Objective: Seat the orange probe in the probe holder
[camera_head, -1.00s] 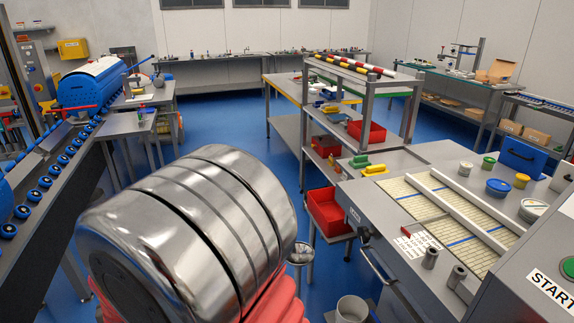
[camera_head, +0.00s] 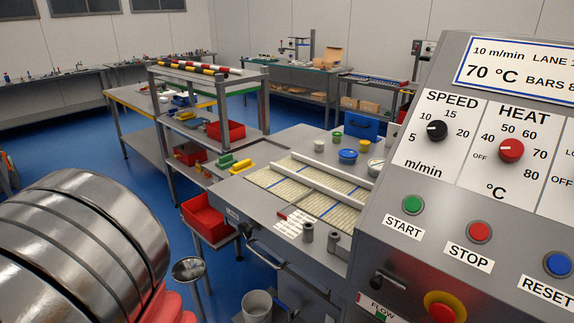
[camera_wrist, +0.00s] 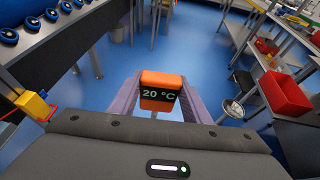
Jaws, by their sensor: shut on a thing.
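The orange probe (camera_wrist: 162,81) shows in the wrist view, with a dark display reading 20 °C. My gripper (camera_wrist: 160,98) is shut on it, one finger on each side, and holds it clear above the blue floor. The probe's far end is hidden. In the head view neither the probe nor the fingers show; my arm's metal link fills the lower left. Two short grey cylinders, a left one (camera_head: 307,232) and a right one (camera_head: 333,243), stand at the near edge of the grey machine top. I cannot tell whether either is the probe holder.
The control panel (camera_head: 480,190) with knobs and buttons rises at the right. A handle (camera_head: 262,252) juts from the machine (camera_head: 240,190). A red bin (camera_head: 203,216), a round stool (camera_head: 188,268) and a pale bucket (camera_head: 257,305) stand nearby. Open floor lies at left.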

